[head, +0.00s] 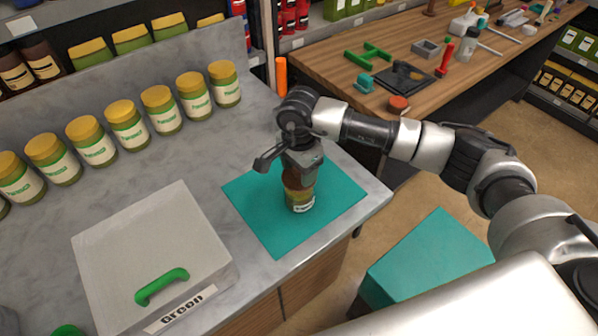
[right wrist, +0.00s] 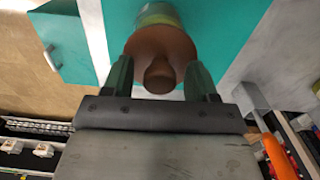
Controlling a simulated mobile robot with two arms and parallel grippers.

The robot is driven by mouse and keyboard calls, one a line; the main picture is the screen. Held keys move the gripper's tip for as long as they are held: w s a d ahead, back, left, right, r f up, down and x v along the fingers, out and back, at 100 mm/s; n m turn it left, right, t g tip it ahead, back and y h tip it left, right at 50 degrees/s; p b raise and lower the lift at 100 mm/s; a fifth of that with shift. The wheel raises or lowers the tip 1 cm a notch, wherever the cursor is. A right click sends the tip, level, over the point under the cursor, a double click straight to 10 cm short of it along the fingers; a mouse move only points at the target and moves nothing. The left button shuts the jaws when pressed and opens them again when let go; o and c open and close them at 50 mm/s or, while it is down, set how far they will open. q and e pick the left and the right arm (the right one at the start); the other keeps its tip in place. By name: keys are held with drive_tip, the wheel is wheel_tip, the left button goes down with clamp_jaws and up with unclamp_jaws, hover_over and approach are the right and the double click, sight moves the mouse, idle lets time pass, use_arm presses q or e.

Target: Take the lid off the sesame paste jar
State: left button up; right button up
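The sesame paste jar (head: 299,198) stands upright on the teal mat (head: 262,226). It has a yellow-green body, a pale label and a brown lid (head: 296,174). In the right wrist view the lid (right wrist: 160,42) shows with a round knob on top, and a bit of the jar body (right wrist: 158,14) behind it. My right gripper (head: 297,160) is directly above the jar and hides part of the lid. In the right wrist view its fingers (right wrist: 160,80) are apart, one on each side of the knob, with gaps to it. I cannot tell whether the fingertips touch the lid's rim. My left gripper is not in view.
A row of yellow-lidded jars (head: 127,125) stands along the back left of the counter. A grey box (head: 150,245) with a green handle is at the front left. A wooden bench (head: 440,60) with tools is behind, and a teal-topped block (head: 430,255) is at right.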

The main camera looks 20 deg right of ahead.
drive_tip(key=c, duration=0.9)
drive_tip(key=shift+o, duration=0.2)
drive_tip(key=shift+r, duration=0.1)
